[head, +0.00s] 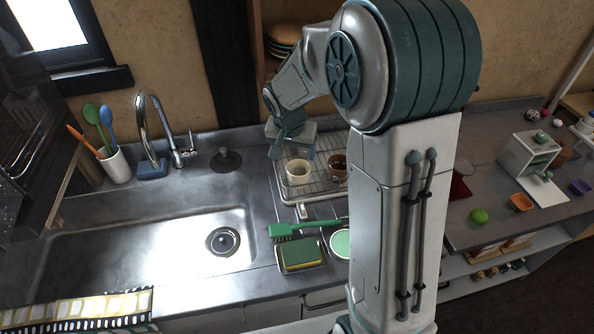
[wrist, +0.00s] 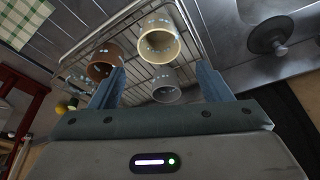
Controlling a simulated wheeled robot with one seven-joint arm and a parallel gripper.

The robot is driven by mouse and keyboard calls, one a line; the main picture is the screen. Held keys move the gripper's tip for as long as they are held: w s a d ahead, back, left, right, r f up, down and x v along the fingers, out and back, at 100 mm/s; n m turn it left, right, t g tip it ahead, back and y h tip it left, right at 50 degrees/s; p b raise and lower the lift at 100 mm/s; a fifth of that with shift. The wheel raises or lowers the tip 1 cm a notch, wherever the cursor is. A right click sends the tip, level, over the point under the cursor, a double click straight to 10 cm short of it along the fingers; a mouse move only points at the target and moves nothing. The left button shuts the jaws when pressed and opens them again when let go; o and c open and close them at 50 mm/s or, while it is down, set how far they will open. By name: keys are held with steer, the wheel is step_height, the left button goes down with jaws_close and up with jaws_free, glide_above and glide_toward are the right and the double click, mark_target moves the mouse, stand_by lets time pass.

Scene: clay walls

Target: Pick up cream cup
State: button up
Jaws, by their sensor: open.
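The cream cup (head: 298,172) stands on a wire dish rack (head: 318,192) right of the sink. In the wrist view the cream cup (wrist: 160,42) lies ahead of the fingertips, between their lines. My gripper (head: 291,148) is just behind and above the cup in the head view. Its two fingers are apart with nothing held between them, as the wrist view of my gripper (wrist: 162,72) shows. I cannot tell the exact gap to the cup.
A brown cup (head: 337,168) stands right of the cream cup, and it appears near the left finger in the wrist view (wrist: 103,62). A grey cup (wrist: 165,84) is between the fingers' lines, nearer me. The faucet (head: 150,125) and a dark plunger-like stopper (head: 226,158) stand left.

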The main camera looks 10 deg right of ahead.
steer(key=p, duration=0.1)
glide_toward(298, 170)
steer(key=s+f, duration=0.2)
steer(key=shift+w+p+x, duration=0.15)
steer(key=shift+p+x, duration=0.3)
steer(key=shift+x, duration=0.75)
steer(key=shift+w+p+x, duration=0.15)
steer(key=shift+p+x, duration=0.3)
steer(key=shift+x, duration=0.8)
steer(key=shift+r, duration=0.1)
steer(key=c, duration=0.8)
